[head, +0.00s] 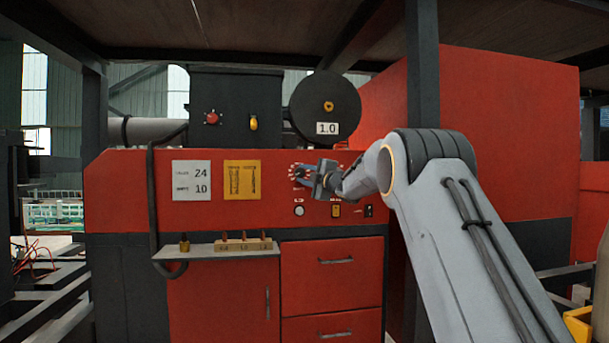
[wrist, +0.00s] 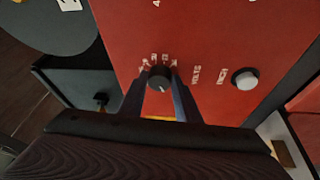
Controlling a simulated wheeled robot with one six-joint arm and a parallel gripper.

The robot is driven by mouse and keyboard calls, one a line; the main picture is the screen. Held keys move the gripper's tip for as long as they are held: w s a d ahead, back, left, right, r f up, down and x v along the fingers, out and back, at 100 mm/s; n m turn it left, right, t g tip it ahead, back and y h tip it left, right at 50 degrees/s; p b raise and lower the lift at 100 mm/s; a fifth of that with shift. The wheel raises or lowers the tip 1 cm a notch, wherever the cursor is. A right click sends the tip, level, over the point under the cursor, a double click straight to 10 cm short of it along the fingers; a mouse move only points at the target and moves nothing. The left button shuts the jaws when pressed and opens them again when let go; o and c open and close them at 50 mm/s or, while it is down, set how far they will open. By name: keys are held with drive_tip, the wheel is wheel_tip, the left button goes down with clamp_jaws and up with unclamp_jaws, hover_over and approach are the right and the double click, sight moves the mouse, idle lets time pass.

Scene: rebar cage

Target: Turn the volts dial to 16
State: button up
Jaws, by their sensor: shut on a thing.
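The volts dial (wrist: 160,78) is a black round knob on the red panel, with white numbers around its far side and the word VOLTS printed beside it. My gripper (wrist: 163,88) is shut on the dial, one finger on each side. In the head view my gripper (head: 318,180) reaches the panel and covers most of the dial. A pale pointer mark shows on the dial, but I cannot tell which number it points to. The white card (head: 192,181) on the panel reads 24 and 10.
A white button (head: 299,211), a yellow switch (head: 336,211) and a black switch (head: 368,211) sit below the dial. A shelf (head: 215,249) with a small block of tips juts out lower left. A black reel (head: 325,107) marked 1.0 is above.

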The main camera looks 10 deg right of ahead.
drive_tip(key=shift+r+n+g+p, duration=0.2)
drive_tip(key=shift+n+g+p, duration=0.2)
drive_tip(key=shift+n+p, duration=0.55)
drive_tip(key=shift+r+n+g+p, duration=0.15)
drive_tip(key=shift+n+g+p, duration=0.4)
drive_tip(key=shift+n, duration=0.7)
drive_tip(key=o, duration=1.1)
drive_tip(key=shift+c, duration=0.2)
drive_tip(key=shift+f, duration=0.1)
drive_tip(key=b+v, duration=0.3)
drive_tip(key=v, duration=0.4)
drive_tip(key=shift+s, duration=0.4)
drive_tip(key=shift+d, duration=0.1)
